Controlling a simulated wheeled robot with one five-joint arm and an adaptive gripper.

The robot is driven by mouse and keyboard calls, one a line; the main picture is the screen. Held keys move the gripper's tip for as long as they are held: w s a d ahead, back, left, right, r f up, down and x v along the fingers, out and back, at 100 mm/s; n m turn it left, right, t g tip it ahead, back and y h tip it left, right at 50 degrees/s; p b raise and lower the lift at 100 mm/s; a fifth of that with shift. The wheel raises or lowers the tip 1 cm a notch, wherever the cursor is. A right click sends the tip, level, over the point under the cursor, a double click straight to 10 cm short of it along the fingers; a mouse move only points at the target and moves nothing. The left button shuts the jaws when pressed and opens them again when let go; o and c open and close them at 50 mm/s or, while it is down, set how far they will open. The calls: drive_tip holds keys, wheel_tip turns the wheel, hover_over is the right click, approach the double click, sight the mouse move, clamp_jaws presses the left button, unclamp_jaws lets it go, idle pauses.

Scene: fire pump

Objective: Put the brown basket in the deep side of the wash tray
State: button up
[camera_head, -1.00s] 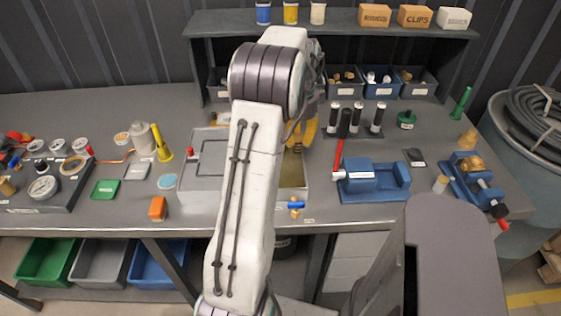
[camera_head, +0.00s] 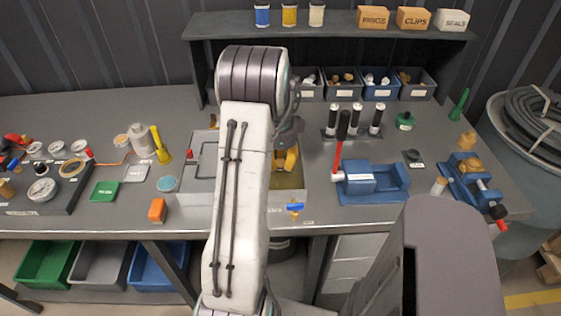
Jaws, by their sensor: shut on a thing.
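The wash tray (camera_head: 200,197) is a light grey box at the front middle of the bench, partly hidden behind my arm. Its left part has a pale lid-like surface with a red mark. Its right part, the deep side (camera_head: 287,182), is open with an olive-brown inside. My gripper (camera_head: 286,160), with yellow fingers, is low over the back of the deep side, partly covered by my arm. It is shut on the brown basket, which is mostly hidden, so I cannot tell whether it touches the tray floor.
A blue valve (camera_head: 295,207) sits at the tray's front right. A blue vise-like fixture (camera_head: 372,182) with a red-handled tool is to the right. A yellow funnel-shaped thing (camera_head: 161,146) and an orange block (camera_head: 157,210) are to the left. A shelf with bins (camera_head: 341,85) stands behind.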

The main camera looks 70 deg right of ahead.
sight(281, 162)
drive_tip(key=shift+f, duration=0.1)
drive_tip(key=o, duration=0.9)
wheel_tip(281, 162, up, 12)
drive_tip(key=shift+r, duration=0.15)
idle(0.4)
